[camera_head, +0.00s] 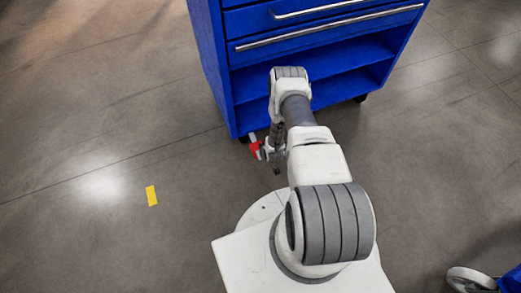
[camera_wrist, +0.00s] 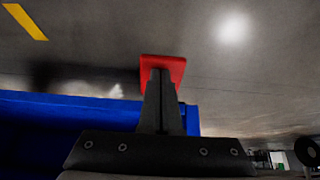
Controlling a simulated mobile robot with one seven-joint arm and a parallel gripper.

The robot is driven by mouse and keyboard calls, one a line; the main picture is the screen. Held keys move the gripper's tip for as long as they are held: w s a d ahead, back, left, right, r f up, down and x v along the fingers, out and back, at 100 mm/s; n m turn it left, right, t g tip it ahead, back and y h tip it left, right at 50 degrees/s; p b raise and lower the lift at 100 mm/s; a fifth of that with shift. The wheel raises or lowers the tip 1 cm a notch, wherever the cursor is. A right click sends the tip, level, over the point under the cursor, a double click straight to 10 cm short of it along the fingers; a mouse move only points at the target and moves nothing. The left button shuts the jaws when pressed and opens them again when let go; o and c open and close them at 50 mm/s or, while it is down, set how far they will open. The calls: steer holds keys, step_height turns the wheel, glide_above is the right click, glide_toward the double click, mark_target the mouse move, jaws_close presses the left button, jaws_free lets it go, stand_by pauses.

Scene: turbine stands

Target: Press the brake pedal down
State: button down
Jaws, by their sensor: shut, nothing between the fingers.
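The red brake pedal (camera_head: 255,150) is at the lower front left corner of the blue cabinet (camera_head: 216,70), low near the floor. In the head view my gripper (camera_head: 273,158) is low, just right of the pedal and partly hidden by my wrist. In the wrist view the dark fingers of my gripper (camera_wrist: 161,73) are shut and empty. Their tips overlap the red pedal (camera_wrist: 177,65), which shows around and past them. I cannot tell whether the tips touch the pedal or are a little apart from it.
The cabinet has drawers with metal handles above open shelves (camera_head: 330,75) and stands on casters. A yellow floor mark (camera_head: 151,195) lies to the left. Another blue object with a caster (camera_head: 470,280) is at the lower right. The floor left of the cabinet is clear.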

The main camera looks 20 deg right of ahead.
steer(key=shift+s+f, duration=0.1)
steer(key=shift+f, duration=0.3)
steer(key=shift+r, duration=0.15)
